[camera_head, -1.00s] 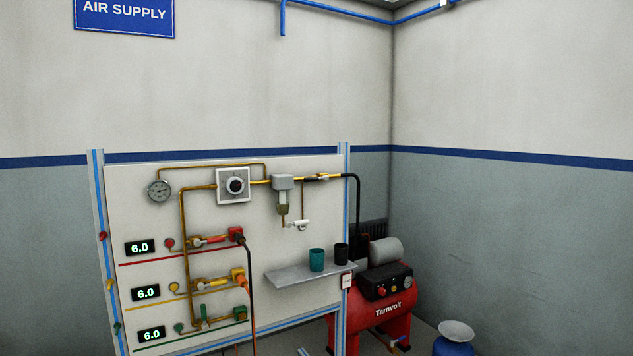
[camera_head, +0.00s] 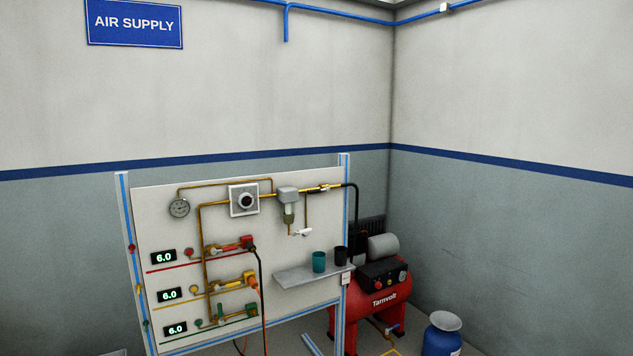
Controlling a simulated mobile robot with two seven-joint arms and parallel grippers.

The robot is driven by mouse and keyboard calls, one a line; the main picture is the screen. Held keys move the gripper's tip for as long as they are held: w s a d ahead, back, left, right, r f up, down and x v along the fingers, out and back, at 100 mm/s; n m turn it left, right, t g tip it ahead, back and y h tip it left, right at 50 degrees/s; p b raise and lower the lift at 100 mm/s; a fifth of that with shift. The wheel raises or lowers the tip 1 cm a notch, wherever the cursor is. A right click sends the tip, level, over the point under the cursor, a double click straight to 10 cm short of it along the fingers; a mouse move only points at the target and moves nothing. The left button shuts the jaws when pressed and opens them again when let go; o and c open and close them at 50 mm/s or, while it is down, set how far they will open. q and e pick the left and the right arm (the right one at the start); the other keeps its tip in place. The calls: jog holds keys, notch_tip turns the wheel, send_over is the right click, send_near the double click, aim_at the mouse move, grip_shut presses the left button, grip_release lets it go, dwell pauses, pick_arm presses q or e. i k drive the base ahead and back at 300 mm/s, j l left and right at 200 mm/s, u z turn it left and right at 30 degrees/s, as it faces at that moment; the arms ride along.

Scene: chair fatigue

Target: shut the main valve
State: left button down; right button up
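A white panel (camera_head: 160,222) with air piping stands in front of the wall. A dark round knob on a square white plate (camera_head: 245,200) sits on its upper pipe. A small fitting (camera_head: 325,187) sits further right on that pipe, before the black hose. Neither of my grippers is in view.
A grey shelf (camera_head: 297,277) holds a teal cup (camera_head: 319,262) and a black cup (camera_head: 341,256). A red compressor (camera_head: 375,308) and a blue container (camera_head: 441,338) stand at the right.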

aim_at(317, 191)
jog(key=i+l+z, duration=0.2)
jog(key=i, duration=0.5)
jog(key=i+j+z, duration=0.1)
jog(key=i+z, duration=0.15)
jog(key=i, duration=0.5)
jog(key=i+j+z, duration=0.2)
jog(key=i, duration=0.5)
